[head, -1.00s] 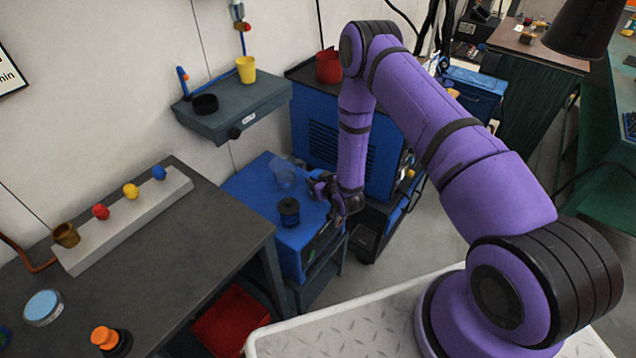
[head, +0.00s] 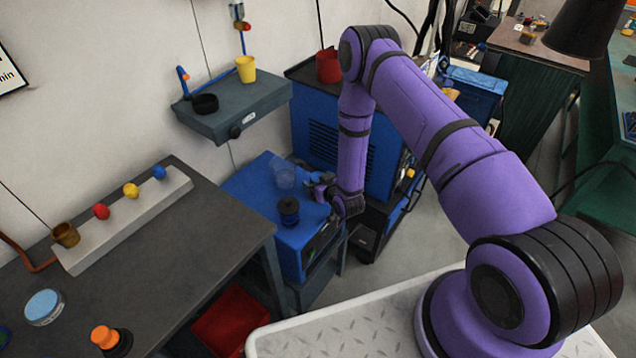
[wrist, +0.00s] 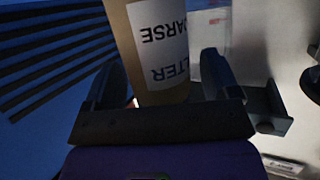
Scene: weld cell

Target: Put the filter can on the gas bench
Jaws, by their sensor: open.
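The filter can (wrist: 160,45) is a tan cylinder with a white label printed upside down in the wrist view. It stands between the two fingers of my gripper (wrist: 162,78), which are open on either side of it. Whether either finger touches it I cannot tell. In the head view my gripper (head: 319,184) is low over the right side of a blue cabinet top, and I cannot make out the can there. A dark-topped bench (head: 190,225) with a pale strip of coloured knobs stands at left; I cannot tell for sure that it is the gas bench.
A dark spool-like piece (head: 288,211) and a clear cup (head: 284,175) stand on the blue cabinet (head: 255,190), close to my gripper. A grey wall shelf (head: 232,108) holds a yellow cup and black ring. A blue louvred machine (head: 318,120) is behind. The dark bench's middle is clear.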

